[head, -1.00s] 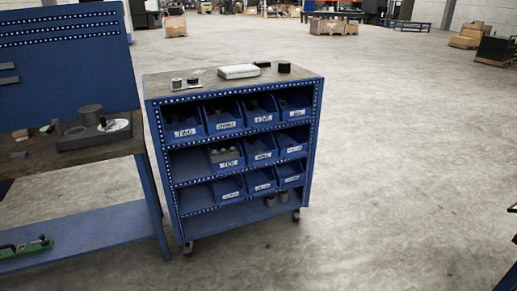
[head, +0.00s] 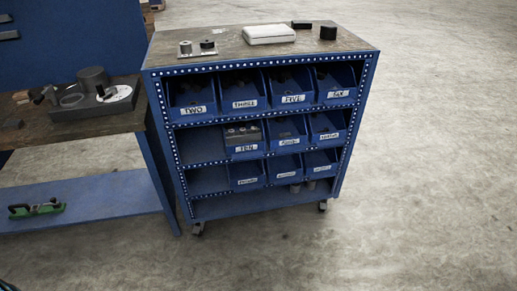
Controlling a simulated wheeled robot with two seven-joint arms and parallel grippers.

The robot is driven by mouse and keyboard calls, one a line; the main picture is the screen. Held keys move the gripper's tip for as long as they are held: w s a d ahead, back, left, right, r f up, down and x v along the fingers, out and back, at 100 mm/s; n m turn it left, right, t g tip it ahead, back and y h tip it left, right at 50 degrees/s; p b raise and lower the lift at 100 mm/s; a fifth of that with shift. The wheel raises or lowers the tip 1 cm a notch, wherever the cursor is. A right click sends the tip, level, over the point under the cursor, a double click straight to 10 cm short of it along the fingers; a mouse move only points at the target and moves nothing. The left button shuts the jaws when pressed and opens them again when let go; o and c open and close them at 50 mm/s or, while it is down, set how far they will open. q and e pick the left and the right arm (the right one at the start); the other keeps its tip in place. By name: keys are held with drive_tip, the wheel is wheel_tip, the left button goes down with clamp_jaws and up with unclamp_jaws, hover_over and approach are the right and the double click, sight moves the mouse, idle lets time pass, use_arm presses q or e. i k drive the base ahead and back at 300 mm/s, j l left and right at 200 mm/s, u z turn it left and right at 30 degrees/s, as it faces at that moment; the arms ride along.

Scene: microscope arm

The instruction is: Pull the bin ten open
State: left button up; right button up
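The bin ten (head: 244,142) is a blue bin with a white label reading TEN, in the middle row of the blue wheeled rack (head: 187,147). It is the leftmost bin of that row, with an empty space to its left. Some small parts show at its top. Its front looks a little forward of its neighbours. Neither of my grippers is in view.
Bins labelled TWO (head: 193,105), THREE (head: 240,92) and others fill the top row; more bins sit beside and below ten. A workbench (head: 80,188) stands close on the left. The floor in front and to the right is clear.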

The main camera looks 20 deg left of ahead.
sight(249, 145)
drive_tip(key=i+l+u, duration=0.15)
drive_tip(key=i+l, duration=0.2)
drive_tip(key=i+l+u, duration=0.15)
drive_tip(key=i+l, duration=0.15)
drive_tip(key=i+l+u, duration=0.15)
drive_tip(key=l, duration=0.4)
drive_tip(key=i+l+u, duration=0.1)
drive_tip(key=i+l, duration=0.3)
drive_tip(key=l, duration=0.05)
